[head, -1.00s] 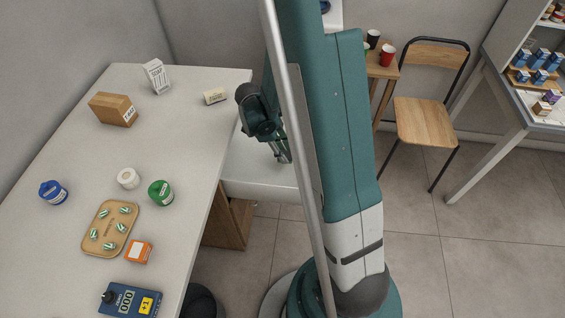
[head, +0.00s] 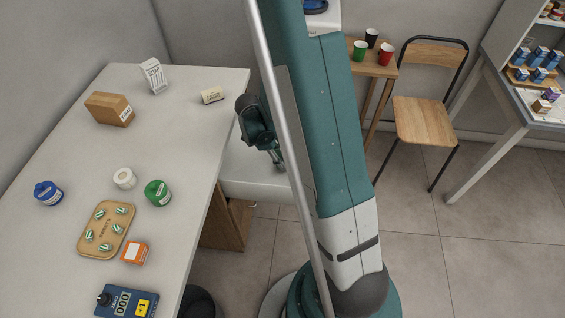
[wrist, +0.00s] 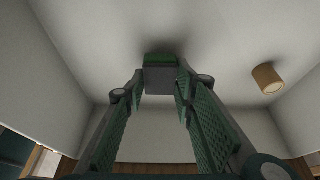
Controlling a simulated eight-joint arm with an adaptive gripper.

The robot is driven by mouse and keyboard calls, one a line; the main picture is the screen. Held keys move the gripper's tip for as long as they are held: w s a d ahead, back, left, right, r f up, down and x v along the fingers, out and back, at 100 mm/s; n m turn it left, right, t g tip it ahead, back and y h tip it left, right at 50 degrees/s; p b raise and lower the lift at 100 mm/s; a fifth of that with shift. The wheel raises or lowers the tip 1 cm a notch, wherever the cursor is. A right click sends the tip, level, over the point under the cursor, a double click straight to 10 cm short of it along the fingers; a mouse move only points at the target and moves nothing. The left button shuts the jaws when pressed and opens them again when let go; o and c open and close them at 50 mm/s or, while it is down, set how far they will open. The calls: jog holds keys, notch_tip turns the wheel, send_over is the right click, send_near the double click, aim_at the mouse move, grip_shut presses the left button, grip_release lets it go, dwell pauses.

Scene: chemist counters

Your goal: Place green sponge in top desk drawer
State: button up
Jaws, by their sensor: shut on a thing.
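The green sponge (wrist: 160,72) shows in the wrist view as a small block with a green layer and a grey layer. My gripper (wrist: 160,88) is shut on it, with a fingertip at each side. The pale open desk drawer (head: 256,189) juts out from the desk's right side in the head view. My gripper (head: 280,166) points down into it there, and my arm hides part of the drawer. In the wrist view the drawer's pale walls (wrist: 70,60) surround the sponge. It is at or close to the drawer floor; I cannot tell if it touches.
A tan cylinder (wrist: 267,79) lies in the drawer to the right of the sponge. The desk (head: 180,130) holds a brown box (head: 108,108), a soap box (head: 153,77), an eraser-like block (head: 212,95), jars and a tray (head: 95,243). Drawer floor around the sponge is clear.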

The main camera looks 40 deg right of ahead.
jog(key=shift+f, duration=0.6)
jog(key=shift+f, duration=0.1)
jog(key=o, duration=0.8)
jog(key=shift+c, duration=0.2)
jog(key=p+v, duration=0.1)
jog(key=v, duration=0.2)
jog(key=s+v, duration=0.1)
jog(key=v, duration=0.2)
jog(key=d+p+v, duration=0.1)
jog(key=v, duration=0.2)
jog(key=shift+r+p, duration=0.35)
jog(key=shift+r, duration=1.45)
